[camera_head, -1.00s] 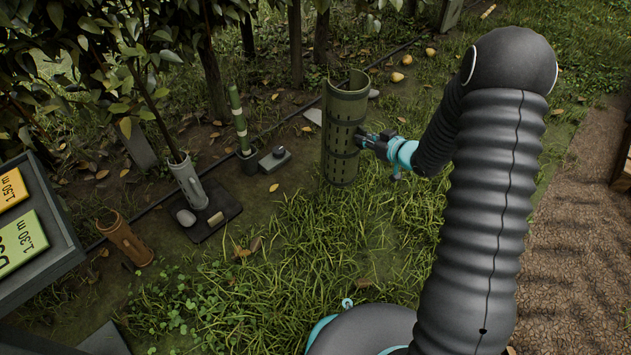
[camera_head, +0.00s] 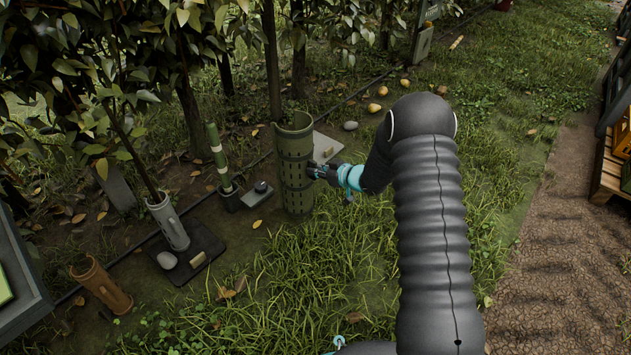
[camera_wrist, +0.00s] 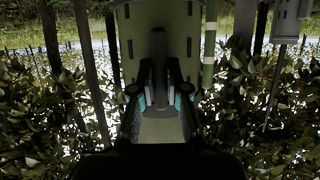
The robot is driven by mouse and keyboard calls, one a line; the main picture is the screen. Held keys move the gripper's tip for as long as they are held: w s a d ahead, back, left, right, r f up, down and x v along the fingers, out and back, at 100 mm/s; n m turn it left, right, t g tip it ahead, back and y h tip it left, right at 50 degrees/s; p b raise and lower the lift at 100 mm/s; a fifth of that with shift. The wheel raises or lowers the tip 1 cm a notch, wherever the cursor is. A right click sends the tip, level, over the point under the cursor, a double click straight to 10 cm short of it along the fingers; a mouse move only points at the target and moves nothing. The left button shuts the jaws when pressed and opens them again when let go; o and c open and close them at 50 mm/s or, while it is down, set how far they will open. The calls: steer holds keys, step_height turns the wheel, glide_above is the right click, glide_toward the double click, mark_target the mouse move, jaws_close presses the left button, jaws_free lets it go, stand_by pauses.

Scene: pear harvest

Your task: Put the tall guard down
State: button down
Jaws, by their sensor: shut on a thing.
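The tall guard (camera_head: 294,165) is a green slotted tube with an open top, upright beside the tree row in the head view. My gripper (camera_head: 314,170) is shut on its right side wall, around mid-height. Grass surrounds the guard's lower end, so I cannot tell whether it touches the ground.
A flat grey plate (camera_head: 327,147) lies right behind the guard. Open grass lies in front.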

mark_target(316, 179)
steer(key=shift+w+a+f, duration=0.2)
steer(key=shift+f, duration=0.2)
steer(key=shift+f+b, duration=0.4)
steer(key=shift+f, duration=1.4)
steer(key=shift+f, duration=0.1)
steer(key=c, duration=1.2)
jaws_free()
